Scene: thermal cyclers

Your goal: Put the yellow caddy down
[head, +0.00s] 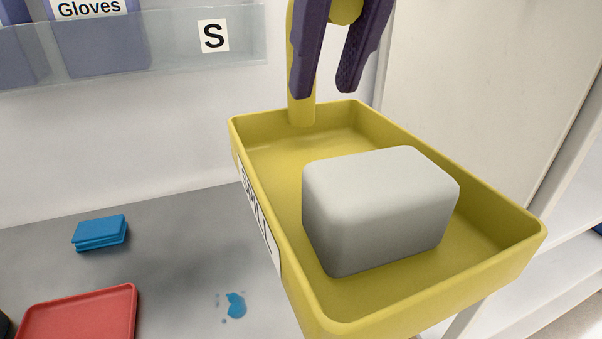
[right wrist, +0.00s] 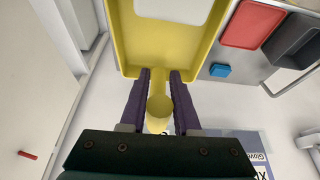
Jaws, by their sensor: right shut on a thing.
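The yellow caddy (head: 410,318) is a shallow open tray with an upright post and a handle bar at its far end. It fills the centre right of the head view and appears raised above the bench. A light grey rounded block (head: 380,210) sits inside it. My right gripper (head: 324,92) has purple fingers on either side of the handle and is shut on it. The right wrist view also shows the fingers (right wrist: 160,75) around the handle, with the caddy (right wrist: 160,60) beyond them. A label on the caddy's left side is only partly readable. My left gripper is not in view.
The grey bench (head: 180,270) lies at lower left, with a blue folded cloth or sponge (head: 100,233), a red tray (head: 85,312) and a blue spill (head: 236,305). A dark grey bin (right wrist: 292,42) shows in the wrist view. A clear shelf (head: 180,45) holds glove boxes.

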